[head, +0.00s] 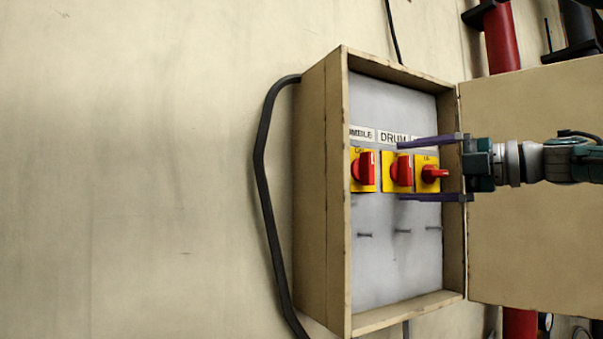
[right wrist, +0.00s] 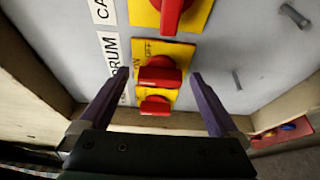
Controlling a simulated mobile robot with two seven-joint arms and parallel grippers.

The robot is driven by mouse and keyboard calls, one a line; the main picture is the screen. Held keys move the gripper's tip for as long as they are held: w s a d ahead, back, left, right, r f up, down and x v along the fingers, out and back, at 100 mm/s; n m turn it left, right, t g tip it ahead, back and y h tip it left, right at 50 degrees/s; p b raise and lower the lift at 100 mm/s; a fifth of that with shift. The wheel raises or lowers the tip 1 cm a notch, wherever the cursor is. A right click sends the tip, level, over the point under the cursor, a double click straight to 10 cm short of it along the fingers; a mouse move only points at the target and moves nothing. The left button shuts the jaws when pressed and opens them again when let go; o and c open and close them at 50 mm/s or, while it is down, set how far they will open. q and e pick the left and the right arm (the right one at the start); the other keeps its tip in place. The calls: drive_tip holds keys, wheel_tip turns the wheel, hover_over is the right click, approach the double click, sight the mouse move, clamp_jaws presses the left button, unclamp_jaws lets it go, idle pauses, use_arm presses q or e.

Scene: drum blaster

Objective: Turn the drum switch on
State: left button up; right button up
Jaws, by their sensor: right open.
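The drum switch (head: 401,171) is a red knob on a yellow plate, under a "DRUM" label (head: 393,137). It is the middle of three switches in an open wall box, and its handle stands upright in the head view. In the right wrist view the drum switch (right wrist: 160,72) shows with ON and OFF marks on its plate. My right gripper (head: 399,170) comes in from the right, open, with one purple finger above and one below the knob. In the right wrist view the gripper (right wrist: 160,75) has nothing clamped between its fingers. My left gripper is out of view.
A similar switch (head: 364,171) is on the left. The right switch (head: 431,174), its handle lying sideways, sits between my fingers' bases. The box (head: 311,190) has raised wooden walls, and its door (head: 535,230) is open to the right. Pegs (head: 403,231) stick out below the switches.

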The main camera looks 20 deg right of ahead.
drive_tip(key=b+v, duration=0.7)
drive_tip(key=v, duration=0.3)
